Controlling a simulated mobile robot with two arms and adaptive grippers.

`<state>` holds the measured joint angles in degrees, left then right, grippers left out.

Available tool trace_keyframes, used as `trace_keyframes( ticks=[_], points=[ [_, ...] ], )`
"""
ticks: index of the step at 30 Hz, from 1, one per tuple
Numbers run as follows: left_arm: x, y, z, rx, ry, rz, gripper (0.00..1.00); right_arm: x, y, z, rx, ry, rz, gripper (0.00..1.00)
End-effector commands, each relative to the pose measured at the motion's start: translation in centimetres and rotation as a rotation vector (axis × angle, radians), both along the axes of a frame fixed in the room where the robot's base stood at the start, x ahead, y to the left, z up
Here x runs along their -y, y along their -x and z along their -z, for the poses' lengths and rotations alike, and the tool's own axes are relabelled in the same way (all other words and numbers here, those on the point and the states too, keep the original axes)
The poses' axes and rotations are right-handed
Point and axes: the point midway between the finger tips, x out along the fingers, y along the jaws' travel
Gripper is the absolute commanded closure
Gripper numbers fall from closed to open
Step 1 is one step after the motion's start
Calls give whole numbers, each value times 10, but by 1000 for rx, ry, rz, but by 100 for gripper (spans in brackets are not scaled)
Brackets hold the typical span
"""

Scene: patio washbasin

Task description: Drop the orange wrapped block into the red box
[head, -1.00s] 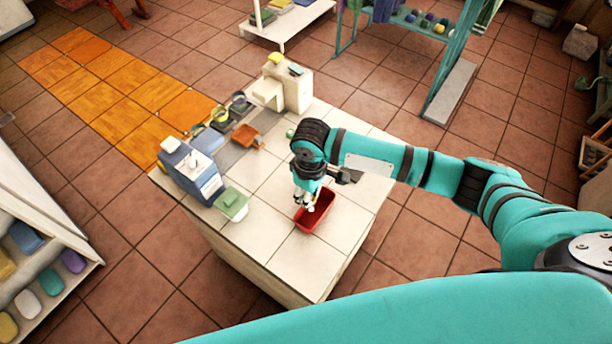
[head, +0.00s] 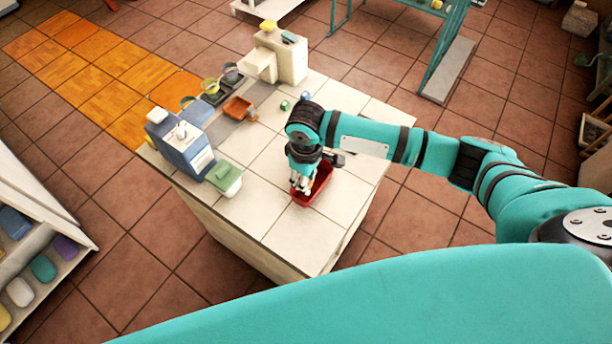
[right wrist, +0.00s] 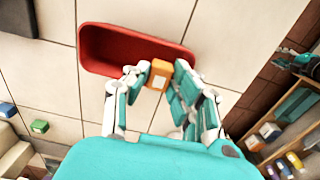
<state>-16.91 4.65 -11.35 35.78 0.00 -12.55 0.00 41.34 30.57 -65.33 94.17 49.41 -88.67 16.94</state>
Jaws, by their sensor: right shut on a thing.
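The red box (head: 322,184) is an open tray on the pale tiled counter top (head: 262,215). It also shows in the right wrist view (right wrist: 95,48), beyond my fingers. My right gripper (head: 301,187) is over the near left end of the box in the head view. In the right wrist view my right gripper (right wrist: 158,80) is shut on the orange wrapped block (right wrist: 160,74), held between its fingertips. The block overlaps the box's near rim in that view; its height above the box is unclear. The block is hidden in the head view. My left gripper is not in view.
A blue dispenser (head: 184,143) and a green-lidded tub (head: 225,179) stand left of the box. An orange dish (head: 238,108) and a cream tap block (head: 278,55) are farther back. Bare counter lies right of the box.

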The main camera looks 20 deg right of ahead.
Motion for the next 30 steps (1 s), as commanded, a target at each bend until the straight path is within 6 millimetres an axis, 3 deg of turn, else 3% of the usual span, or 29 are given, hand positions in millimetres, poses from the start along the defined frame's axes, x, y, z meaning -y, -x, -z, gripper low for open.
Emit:
trace_keyframes(
  ticks=[5, 14, 15, 20, 30],
  points=[
    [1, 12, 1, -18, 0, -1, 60, 0, 0, 1, 1, -1, 0, 95],
    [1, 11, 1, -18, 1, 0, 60, 0, 0, 1, 1, -1, -1, 95],
    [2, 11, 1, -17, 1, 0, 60, 0, 0, 1, 1, -1, -1, 72],
    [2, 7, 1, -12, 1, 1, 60, 0, 0, 1, 1, -1, -1, 51],
    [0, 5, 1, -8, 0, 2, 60, -1, -1, -3, 2, -1, -1, 50]
  ],
)
